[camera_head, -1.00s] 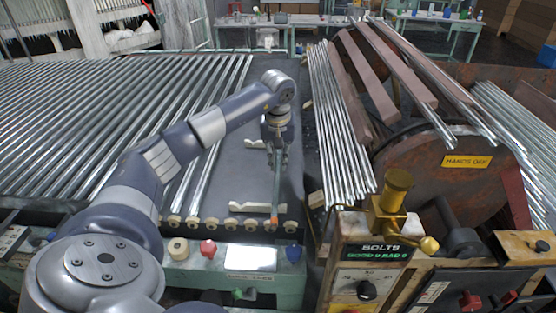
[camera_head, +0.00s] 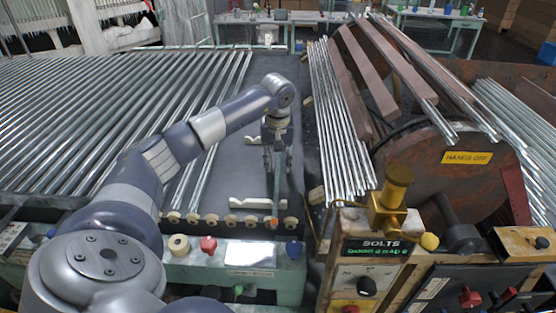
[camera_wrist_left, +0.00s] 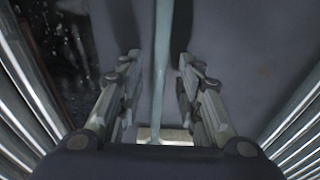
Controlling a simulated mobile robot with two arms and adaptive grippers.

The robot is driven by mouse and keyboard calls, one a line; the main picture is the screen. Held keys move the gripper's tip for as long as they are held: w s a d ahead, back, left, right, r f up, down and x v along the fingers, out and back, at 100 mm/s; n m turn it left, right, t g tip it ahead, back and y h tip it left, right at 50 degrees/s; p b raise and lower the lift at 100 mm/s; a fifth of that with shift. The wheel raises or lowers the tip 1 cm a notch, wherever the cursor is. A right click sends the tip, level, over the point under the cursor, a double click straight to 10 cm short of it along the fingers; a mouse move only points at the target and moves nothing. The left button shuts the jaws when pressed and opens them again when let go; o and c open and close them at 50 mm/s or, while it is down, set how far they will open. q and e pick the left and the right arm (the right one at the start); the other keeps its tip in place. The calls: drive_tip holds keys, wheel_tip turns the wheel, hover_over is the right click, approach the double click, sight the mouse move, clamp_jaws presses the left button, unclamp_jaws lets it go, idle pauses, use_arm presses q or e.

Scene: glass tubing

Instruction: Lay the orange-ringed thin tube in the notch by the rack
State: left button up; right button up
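The thin tube (camera_head: 275,192) runs front to back on the dark bench top, its orange ring (camera_head: 274,221) at the near end by the rollers. The tube crosses the cream notched block (camera_head: 247,203); I cannot tell how deep it sits in the notch. My left gripper (camera_head: 277,168) is low over the tube, its fingers apart on either side. In the left wrist view the tube (camera_wrist_left: 161,50) passes between the open fingertips (camera_wrist_left: 158,64), with a gap on both sides, and the block (camera_wrist_left: 172,136) shows below. My right gripper is not in view.
A rack of long glass tubes (camera_head: 100,105) fills the left. Round cream rollers (camera_head: 212,221) line the front edge. A tube bundle (camera_head: 338,130) and a rusty drum (camera_head: 450,185) stand to the right. Bare bench top (camera_head: 240,165) lies left of my gripper.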

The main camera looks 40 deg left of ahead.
sight(278, 169)
use_arm(q)
drive_tip(key=shift+r, duration=0.35)
wheel_tip(278, 169, up, 12)
drive_tip(key=s+d+b, duration=0.1)
drive_tip(key=shift+s, duration=0.2)
drive_tip(key=shift+d+f, duration=0.1)
idle(0.5)
